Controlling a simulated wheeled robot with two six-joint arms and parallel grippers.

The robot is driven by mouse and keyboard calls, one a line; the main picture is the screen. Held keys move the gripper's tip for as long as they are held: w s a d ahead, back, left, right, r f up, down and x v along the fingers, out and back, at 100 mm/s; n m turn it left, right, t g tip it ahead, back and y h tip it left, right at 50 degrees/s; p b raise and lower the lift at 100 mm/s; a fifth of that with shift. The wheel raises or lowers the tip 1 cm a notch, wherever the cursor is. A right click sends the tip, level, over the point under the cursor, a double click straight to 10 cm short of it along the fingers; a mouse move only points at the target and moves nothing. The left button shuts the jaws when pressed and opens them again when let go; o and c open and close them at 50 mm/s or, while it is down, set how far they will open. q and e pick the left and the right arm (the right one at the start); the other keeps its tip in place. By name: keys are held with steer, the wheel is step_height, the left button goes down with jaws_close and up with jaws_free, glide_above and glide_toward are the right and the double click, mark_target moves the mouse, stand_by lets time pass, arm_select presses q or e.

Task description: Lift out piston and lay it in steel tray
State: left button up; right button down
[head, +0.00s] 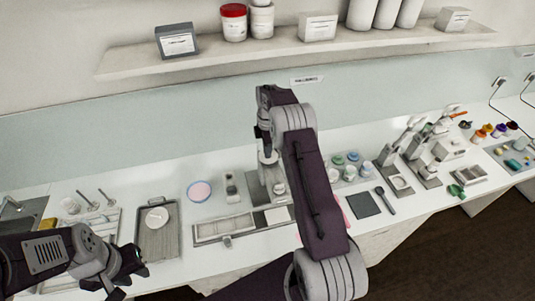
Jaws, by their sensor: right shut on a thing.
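My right gripper (265,143) points down over a grey bench machine (254,188) at mid counter. It is shut on a pale part, which looks like the piston (267,157); my gripper and arm hide most of it. I cannot tell whether its lower end is clear of the machine. The grey steel tray (145,247) lies on the counter to the left, with a round white disc (157,218) on it. My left gripper (127,279) is open and empty, near the tray's front left corner.
A shallow compartment tray (208,231) lies in front of the machine. A dark square mat (363,205) and several devices stand to the right. A shelf (140,62) with jars runs above.

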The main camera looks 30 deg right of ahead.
step_height(320, 180, up, 7)
steer(key=shift+r+b, duration=0.2)
steer(key=shift+b, duration=0.55)
step_height(320, 180, up, 9)
steer(key=p, duration=0.2)
steer(key=shift+r+p, duration=0.15)
steer(key=shift+p, duration=0.2)
